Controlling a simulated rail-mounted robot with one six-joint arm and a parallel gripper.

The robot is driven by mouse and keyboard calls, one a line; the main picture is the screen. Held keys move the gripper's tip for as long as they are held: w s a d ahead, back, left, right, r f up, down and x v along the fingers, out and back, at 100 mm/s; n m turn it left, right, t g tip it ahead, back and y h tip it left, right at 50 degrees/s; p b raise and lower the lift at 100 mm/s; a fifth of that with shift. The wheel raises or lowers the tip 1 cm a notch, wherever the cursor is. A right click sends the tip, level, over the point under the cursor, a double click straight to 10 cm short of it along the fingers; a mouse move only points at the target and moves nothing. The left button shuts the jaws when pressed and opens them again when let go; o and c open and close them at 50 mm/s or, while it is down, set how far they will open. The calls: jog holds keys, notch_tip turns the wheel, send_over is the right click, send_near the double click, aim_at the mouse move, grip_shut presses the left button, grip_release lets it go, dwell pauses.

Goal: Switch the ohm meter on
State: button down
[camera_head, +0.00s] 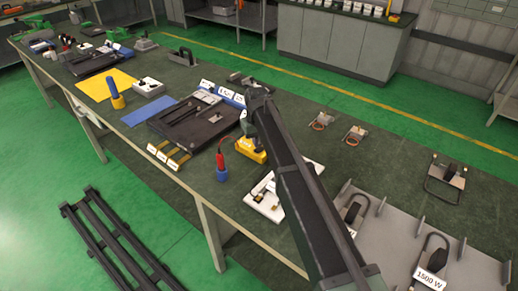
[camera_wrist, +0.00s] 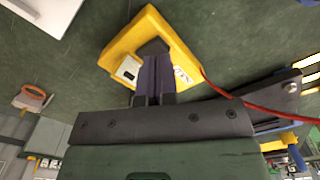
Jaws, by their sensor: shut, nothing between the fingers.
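The fingers hide part of the face, and I cannot make out a switch. In the head view, my arm largely hides the gripper.
A red probe stands in a blue holder (camera_head: 222,174) left of the meter; a red lead (camera_wrist: 225,92) runs from the meter. A black tray (camera_head: 178,133) lies to the left. A white block (camera_head: 268,211) lies nearer, beside my arm. Bare bench (camera_head: 375,165) lies to the right.

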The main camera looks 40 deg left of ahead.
jog(key=shift+f+b, duration=1.4)
dwell(0.4)
jog(key=shift+r, duration=0.1)
notch_tip(320, 180, up, 7)
jog(key=p, duration=0.7)
